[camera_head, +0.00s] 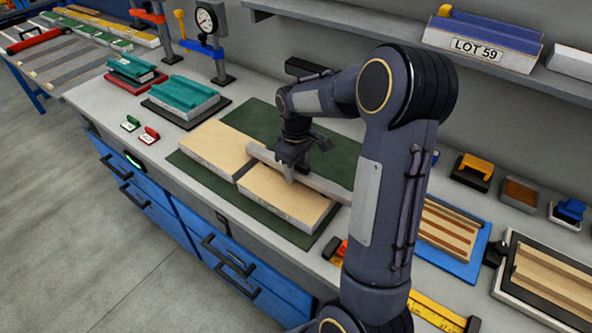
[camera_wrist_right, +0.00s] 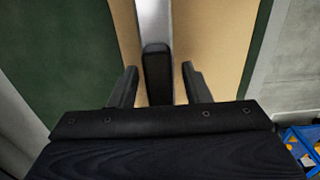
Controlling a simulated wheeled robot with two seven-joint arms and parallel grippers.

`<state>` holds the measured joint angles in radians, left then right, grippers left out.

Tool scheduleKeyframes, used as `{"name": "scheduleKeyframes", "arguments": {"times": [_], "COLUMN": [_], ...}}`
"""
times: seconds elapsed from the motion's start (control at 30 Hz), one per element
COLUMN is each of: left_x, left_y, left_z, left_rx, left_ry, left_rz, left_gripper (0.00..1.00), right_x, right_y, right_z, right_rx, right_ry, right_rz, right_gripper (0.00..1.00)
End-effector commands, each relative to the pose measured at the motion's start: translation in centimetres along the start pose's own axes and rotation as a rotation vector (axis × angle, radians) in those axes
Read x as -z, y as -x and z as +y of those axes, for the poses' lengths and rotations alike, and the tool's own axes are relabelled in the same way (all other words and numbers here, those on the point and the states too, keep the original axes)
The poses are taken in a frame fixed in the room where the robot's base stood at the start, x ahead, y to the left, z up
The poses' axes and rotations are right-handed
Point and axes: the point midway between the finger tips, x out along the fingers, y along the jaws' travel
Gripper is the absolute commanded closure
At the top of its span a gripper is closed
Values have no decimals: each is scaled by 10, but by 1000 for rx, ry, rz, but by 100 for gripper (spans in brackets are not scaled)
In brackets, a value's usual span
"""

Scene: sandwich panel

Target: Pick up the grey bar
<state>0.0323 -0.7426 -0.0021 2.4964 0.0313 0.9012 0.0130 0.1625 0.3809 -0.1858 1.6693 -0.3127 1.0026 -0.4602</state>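The grey bar (camera_head: 325,187) is long and light grey. It lies across the two tan-topped panels (camera_head: 216,146) and (camera_head: 283,189) on a green mat (camera_head: 256,117). My right gripper (camera_head: 290,172) is over the bar near its middle, pointing down. In the right wrist view the bar (camera_wrist_right: 154,18) runs up from between the two fingers of the gripper (camera_wrist_right: 158,85). The fingers stand apart with gaps on both sides. A dark rounded piece between them hides part of the bar; I cannot tell what it is. My left gripper is not in view.
Two teal blocks on trays (camera_head: 183,95) and small green and red clips (camera_head: 149,135) stand to the left. A dial gauge (camera_head: 206,19) is behind. My right arm hides part of the bench. A blue tray (camera_head: 463,268) with wooden strips is to the right. A shelf (camera_head: 350,25) overhangs the back.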

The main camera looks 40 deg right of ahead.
Motion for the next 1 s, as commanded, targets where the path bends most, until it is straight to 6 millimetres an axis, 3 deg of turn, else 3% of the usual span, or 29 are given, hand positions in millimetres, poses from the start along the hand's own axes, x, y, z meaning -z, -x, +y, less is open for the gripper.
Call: {"name": "scheduleKeyframes", "arguments": {"times": [0.07,0.3,0.83,1.0], "left_x": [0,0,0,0], "left_y": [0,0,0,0], "left_z": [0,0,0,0], "left_rx": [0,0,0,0], "left_ry": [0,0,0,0], "left_rz": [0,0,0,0], "left_gripper": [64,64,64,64], "right_x": [0,0,1,2], "right_y": [0,0,3,13], "right_z": [0,0,0,0], "right_rx": [0,0,-2,-3], "right_ry": [0,0,0,1], "right_rz": [0,0,4,6], "right_gripper": [67,99,100,100]}}
